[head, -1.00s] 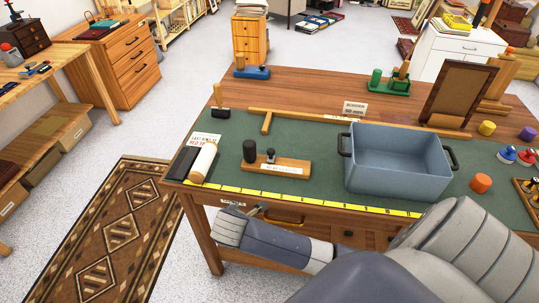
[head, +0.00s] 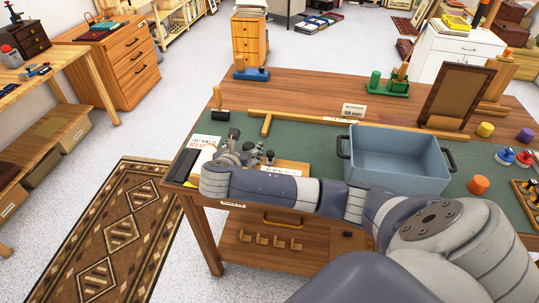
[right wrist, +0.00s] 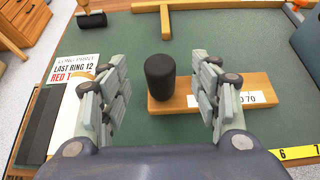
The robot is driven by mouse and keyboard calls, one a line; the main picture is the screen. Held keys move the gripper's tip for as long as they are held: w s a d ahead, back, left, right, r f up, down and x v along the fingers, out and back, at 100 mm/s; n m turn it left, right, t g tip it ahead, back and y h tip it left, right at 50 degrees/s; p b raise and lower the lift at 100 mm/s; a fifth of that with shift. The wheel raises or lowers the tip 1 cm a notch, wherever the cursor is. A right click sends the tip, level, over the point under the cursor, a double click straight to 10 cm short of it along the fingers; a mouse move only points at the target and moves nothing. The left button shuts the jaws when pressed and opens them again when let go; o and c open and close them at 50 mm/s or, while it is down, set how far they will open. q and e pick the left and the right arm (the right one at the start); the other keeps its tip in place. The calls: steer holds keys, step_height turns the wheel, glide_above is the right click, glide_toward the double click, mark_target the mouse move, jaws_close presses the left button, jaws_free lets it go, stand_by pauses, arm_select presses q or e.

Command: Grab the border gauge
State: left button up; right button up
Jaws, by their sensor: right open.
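A wooden block with a black cylindrical knob and a white label ending in "0.70" (right wrist: 260,92) lies on the green mat; I cannot read on it whether it is the border gauge. My right gripper (right wrist: 160,68) is open, its fingers on either side of the black knob (right wrist: 160,82), apart from it. A small card (head: 353,110) that seems to read "BORDER 50 mm" stands farther back. My left gripper is not in view.
A blue-grey bin (head: 400,180) stands to the right. A long wooden T-shaped piece (head: 310,116) lies behind. A printed card (right wrist: 80,65) and a dark strip (right wrist: 40,125) lie left of the gripper. A yellow tape (right wrist: 300,153) runs along the front edge.

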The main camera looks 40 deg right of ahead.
mark_target(248, 146)
steer(key=shift+p+x, duration=0.55)
steer(key=shift+x, duration=2.3)
steer(key=shift+a, duration=0.1)
steer(key=shift+c, duration=0.4)
jaws_close()
